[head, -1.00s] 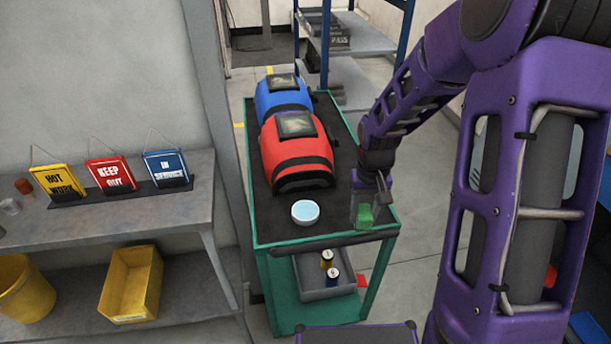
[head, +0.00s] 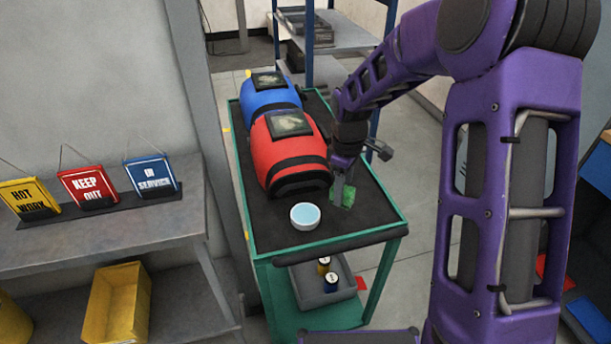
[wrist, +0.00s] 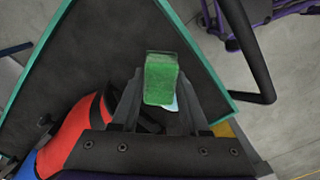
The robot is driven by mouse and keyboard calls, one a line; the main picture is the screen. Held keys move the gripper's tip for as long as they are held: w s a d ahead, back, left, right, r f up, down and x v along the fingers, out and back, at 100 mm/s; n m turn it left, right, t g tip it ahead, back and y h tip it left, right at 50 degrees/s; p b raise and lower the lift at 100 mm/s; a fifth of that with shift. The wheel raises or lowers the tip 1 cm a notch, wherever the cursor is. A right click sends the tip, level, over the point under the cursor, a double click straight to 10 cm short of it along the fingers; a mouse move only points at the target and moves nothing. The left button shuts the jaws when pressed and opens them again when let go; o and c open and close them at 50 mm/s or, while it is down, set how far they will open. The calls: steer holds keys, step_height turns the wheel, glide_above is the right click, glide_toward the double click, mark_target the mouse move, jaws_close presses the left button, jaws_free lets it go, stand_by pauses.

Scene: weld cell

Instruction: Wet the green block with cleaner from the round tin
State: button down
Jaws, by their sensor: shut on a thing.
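The round tin (head: 305,216) is white with a pale blue surface inside. It stands open on the front part of the cart's dark top, left of my gripper. My gripper (head: 343,192) is shut on the green block (head: 348,196), to the right of the tin and apart from it in the head view. In the wrist view the green block (wrist: 160,78) sits between both fingers. A pale bit of the tin (wrist: 172,106) shows past its edge; the rest is hidden behind the block. I cannot tell the block's exact height above the cart.
A red welding helmet (head: 288,150) and a blue one (head: 266,95) stand on the green-framed cart (head: 396,226), behind the tin. A grey bin (head: 318,290) sits on its lower shelf. A shelf with signs (head: 88,190) is at left. The cart top's right side is clear.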

steer(key=a+r+n+p, duration=0.3)
steer(key=a+n, duration=0.6)
steer(key=n, duration=0.9)
steer(key=shift+w+d+f+b, duration=0.1)
steer(key=shift+f+b, duration=0.4)
steer(key=shift+f, duration=1.2)
steer(key=shift+w+f+b, duration=0.1)
steer(key=shift+f+b, duration=0.4)
steer(key=shift+f, duration=1.15)
steer(key=shift+f, duration=0.55)
steer(key=shift+r, duration=0.1)
steer(key=shift+r+p, duration=1.6)
steer(key=shift+r, duration=0.7)
step_height(320, 180, up, 2)
steer(key=shift+r, duration=0.15)
steer(key=shift+s, duration=0.15)
